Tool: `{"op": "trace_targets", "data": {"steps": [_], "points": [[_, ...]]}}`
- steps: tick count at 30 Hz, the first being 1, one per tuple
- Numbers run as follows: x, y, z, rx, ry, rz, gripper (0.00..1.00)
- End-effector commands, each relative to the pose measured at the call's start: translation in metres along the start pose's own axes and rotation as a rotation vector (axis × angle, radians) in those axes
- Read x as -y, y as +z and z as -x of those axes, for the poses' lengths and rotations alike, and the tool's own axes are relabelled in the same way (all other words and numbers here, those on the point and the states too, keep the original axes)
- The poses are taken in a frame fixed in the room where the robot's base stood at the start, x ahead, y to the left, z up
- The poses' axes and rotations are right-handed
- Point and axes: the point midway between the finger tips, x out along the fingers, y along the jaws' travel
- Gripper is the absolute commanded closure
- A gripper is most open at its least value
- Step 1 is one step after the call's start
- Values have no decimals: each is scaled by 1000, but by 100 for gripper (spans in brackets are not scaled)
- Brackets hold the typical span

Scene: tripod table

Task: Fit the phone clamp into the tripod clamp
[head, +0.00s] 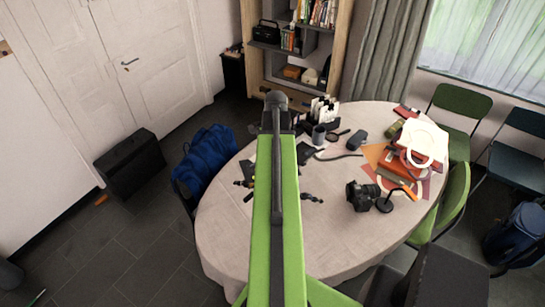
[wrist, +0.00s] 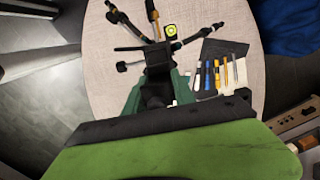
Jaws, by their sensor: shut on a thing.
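The tripod shows in the wrist view, its black legs (wrist: 131,27) splayed over the pale tablecloth, with a round yellow bubble level (wrist: 170,31). In the head view my green arm covers its middle; only leg ends (head: 312,198) stick out on both sides. My gripper (wrist: 157,85) has dark green fingers closed around a black piece, which appears to be the phone clamp (wrist: 157,58). The piece is in line with the tripod in the wrist view; whether they touch I cannot tell. The tripod clamp is not clearly visible. My gripper is hidden in the head view.
A dark mat with several slim tools (wrist: 218,74) lies right of the tripod in the wrist view. The table's front is clear. Chairs surround it.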

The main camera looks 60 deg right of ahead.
Motion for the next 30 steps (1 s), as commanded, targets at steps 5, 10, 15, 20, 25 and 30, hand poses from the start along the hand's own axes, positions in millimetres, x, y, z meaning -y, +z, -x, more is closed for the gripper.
{"op": "trace_targets", "data": {"steps": [5, 10, 15, 20, 25, 30], "points": [[0, 0, 0, 0, 0, 1, 100], [0, 1, 0, 0, 0, 1, 100], [0, 1, -3, 0, 0, 1, 100], [0, 0, -8, 0, 0, 1, 100], [0, 0, -12, 0, 0, 1, 100], [0, 0, -16, 0, 0, 1, 100]]}}
